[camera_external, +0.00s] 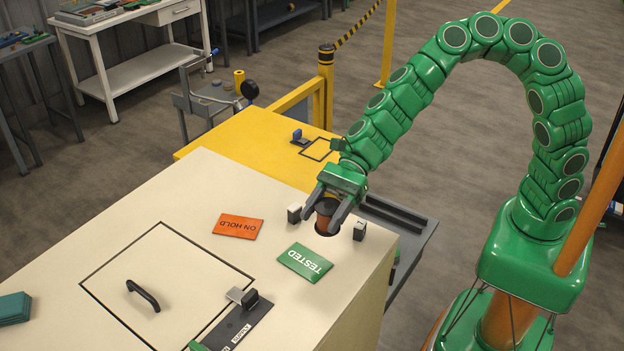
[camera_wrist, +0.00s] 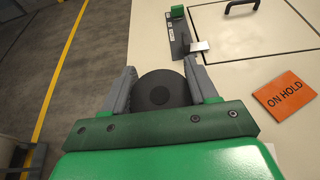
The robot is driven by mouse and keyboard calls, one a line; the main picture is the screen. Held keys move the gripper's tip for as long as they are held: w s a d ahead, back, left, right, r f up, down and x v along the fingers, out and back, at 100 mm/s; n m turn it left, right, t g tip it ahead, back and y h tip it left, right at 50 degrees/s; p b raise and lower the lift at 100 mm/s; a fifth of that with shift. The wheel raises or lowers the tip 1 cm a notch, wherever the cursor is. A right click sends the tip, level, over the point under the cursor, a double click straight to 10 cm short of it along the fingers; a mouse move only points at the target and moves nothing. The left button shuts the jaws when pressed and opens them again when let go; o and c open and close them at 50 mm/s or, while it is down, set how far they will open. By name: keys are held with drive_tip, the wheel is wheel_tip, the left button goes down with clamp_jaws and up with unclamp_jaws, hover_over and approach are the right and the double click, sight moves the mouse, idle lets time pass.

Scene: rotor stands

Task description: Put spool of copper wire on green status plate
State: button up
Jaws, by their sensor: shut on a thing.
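The spool of copper wire (camera_external: 325,213) has a dark round top and a copper-brown side. It stands upright between the fingers of my gripper (camera_external: 334,212), at the right end of the cream cabinet top. In the wrist view the spool's dark disc (camera_wrist: 161,92) fills the space between the two grey fingers (camera_wrist: 160,88), which are shut on it. Its lower end is at a dark round spot on the cabinet top; I cannot tell whether it touches. The green status plate (camera_external: 305,262), marked TESTED, lies flat and empty just in front of the spool. The wrist view does not show this plate.
An orange ON HOLD plate (camera_external: 238,226) lies left of the green one. Small grey blocks (camera_external: 294,213) and (camera_external: 360,230) flank my gripper. A hatch with a black handle (camera_external: 143,295) and a switch panel (camera_external: 240,325) are nearer the front. A yellow cabinet (camera_external: 245,140) stands behind.

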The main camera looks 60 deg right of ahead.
drive_tip(key=w+a+f, duration=0.1)
drive_tip(key=f, duration=0.1)
drive_tip(key=w+a+f, duration=0.1)
drive_tip(key=f, duration=0.1)
drive_tip(key=w+a+f, duration=0.1)
drive_tip(key=a+f, duration=0.1)
drive_tip(key=shift+w+f, duration=0.1)
drive_tip(key=shift+w, duration=0.05)
drive_tip(key=shift+f, duration=1.45)
drive_tip(key=shift+f, duration=0.15)
drive_tip(key=o, duration=1.2)
drive_tip(key=shift+d+r, duration=0.35)
drive_tip(key=shift+d, duration=0.05)
drive_tip(key=v, duration=1.1)
drive_tip(key=shift+d, duration=0.1)
